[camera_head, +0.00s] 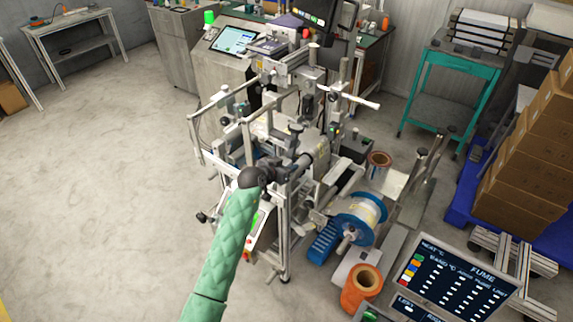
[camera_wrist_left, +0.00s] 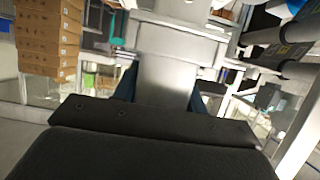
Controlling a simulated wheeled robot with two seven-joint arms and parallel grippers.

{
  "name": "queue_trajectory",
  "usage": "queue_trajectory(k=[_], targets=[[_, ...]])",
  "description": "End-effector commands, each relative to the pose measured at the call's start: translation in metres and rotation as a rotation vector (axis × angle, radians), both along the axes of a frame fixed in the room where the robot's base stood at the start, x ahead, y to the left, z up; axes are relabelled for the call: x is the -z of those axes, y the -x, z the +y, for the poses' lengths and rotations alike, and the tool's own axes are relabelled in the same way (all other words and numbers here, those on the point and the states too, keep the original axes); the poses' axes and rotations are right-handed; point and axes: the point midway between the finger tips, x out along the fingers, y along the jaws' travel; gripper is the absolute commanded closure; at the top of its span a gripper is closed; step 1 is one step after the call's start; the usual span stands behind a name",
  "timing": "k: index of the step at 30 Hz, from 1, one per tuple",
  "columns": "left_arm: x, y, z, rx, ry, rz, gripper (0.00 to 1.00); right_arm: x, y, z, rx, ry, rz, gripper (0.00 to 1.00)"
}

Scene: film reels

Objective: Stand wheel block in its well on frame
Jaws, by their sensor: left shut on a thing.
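My left gripper (camera_head: 302,163) reaches in from the lower left on its green-sleeved arm, up to the metal frame (camera_head: 192,135). In the left wrist view its dark fingers (camera_wrist_left: 163,92) are shut on a grey block (camera_wrist_left: 165,78), which looks like the wheel block. The block extends away from the gripper, with a wider grey part beyond the fingertips. In the head view the block cannot be told apart from the frame's metal parts. The well cannot be made out in either view. My right gripper is in neither view.
A blue reel (camera_head: 361,218) and an orange spool (camera_head: 362,289) are right of the frame. A display panel (camera_head: 455,280) is at the lower right. Stacked cartons (camera_head: 530,150) stand on a blue pallet at the right. The floor left of the frame is clear.

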Motion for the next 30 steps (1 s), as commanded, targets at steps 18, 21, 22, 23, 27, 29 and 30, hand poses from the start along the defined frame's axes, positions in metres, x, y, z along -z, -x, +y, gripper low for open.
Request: queue_trajectory(k=[18, 21, 22, 23, 27, 29, 30], targets=[[0.007, 0.0, 0.0, -0.001, 0.002, -0.002, 0.86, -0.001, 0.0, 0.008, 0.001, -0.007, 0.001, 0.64], [0.009, 0.0, 0.0, 0.0, 0.002, -0.001, 0.86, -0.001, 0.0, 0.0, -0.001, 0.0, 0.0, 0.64], [0.01, 0.001, 0.0, 0.0, 0.001, 0.0, 0.86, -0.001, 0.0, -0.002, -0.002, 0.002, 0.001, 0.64], [0.01, 0.001, 0.0, 0.0, 0.001, 0.0, 0.86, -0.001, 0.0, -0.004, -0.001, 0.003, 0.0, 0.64], [0.011, 0.001, 0.0, 0.0, 0.001, 0.0, 0.33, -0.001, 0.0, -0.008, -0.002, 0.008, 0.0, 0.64], [0.011, 0.001, 0.0, 0.0, 0.001, 0.001, 0.33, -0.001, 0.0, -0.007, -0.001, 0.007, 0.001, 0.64], [0.011, 0.001, 0.0, 0.0, 0.001, 0.001, 0.33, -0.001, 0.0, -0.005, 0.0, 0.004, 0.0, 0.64]])
